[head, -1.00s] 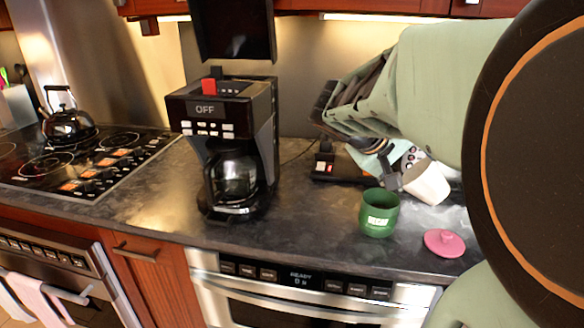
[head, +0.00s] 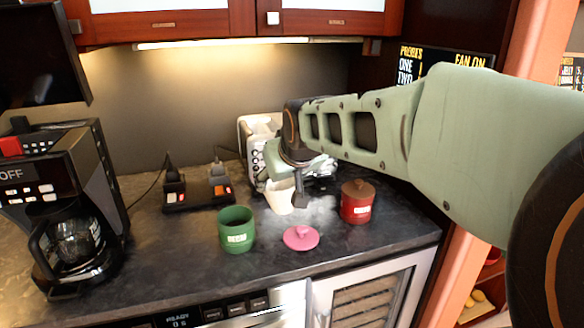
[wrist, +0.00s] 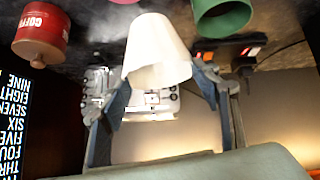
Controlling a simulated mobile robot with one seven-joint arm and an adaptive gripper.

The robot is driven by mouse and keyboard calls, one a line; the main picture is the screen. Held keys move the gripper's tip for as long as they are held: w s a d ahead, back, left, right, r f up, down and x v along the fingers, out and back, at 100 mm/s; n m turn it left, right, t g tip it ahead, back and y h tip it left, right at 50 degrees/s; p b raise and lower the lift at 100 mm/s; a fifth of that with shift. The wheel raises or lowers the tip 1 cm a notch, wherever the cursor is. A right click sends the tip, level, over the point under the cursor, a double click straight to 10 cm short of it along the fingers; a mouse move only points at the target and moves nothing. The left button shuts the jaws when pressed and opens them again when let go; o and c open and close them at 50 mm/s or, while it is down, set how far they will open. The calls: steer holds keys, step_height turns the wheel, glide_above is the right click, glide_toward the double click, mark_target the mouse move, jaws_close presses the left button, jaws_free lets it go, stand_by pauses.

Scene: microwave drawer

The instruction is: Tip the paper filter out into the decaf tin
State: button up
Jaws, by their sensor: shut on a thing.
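The white paper filter (head: 279,196) is in my gripper (head: 288,188), whose fingers stand on either side of it. In the wrist view the filter (wrist: 158,45) sits between the fingers (wrist: 162,78), its wider edge towards the camera. In the head view it leans slightly, behind and to the right of the green decaf tin (head: 236,232), apart from it. The tin stands upright and open on the counter; it shows partly in the wrist view (wrist: 222,18). I cannot see what is inside it.
A pink lid (head: 301,238) lies on the counter right of the decaf tin. A red lidded coffee tin (head: 356,205) stands further right. A toaster (head: 256,145) is behind my gripper. A switched power strip (head: 198,197) and a coffee maker (head: 65,210) are left.

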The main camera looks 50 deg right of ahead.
steer(key=shift+r, duration=0.15)
step_height(320, 180, up, 4)
steer(key=shift+s+f+p, duration=0.1)
steer(key=shift+p, duration=1.1)
steer(key=shift+d, duration=0.1)
